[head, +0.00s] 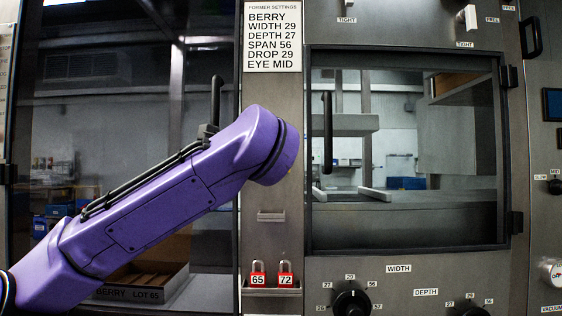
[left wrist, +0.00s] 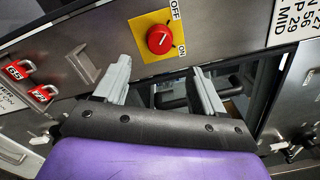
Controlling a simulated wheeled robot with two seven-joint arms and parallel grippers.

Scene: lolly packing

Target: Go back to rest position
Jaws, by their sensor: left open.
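My left arm (head: 170,205) comes in from the left of the head view and rises toward the central post. Its wrist end hides the gripper there. In the left wrist view my left gripper (left wrist: 160,68) shows two grey fingers, spread apart with nothing between them. A red round knob (left wrist: 160,40) on a yellow plate marked OFF and ON sits just beyond the fingertips, apart from them. The knob's setting is hard to tell. In the head view this knob is hidden behind my arm. My right gripper is in neither view.
Two red padlocks tagged 65 (head: 258,275) and 72 (head: 285,275) hang on the central post below a settings sign (head: 270,36). A window door with a dark handle (head: 327,132) is at right. A width dial (head: 351,302) is below it. A cardboard box (head: 145,285) stands behind glass.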

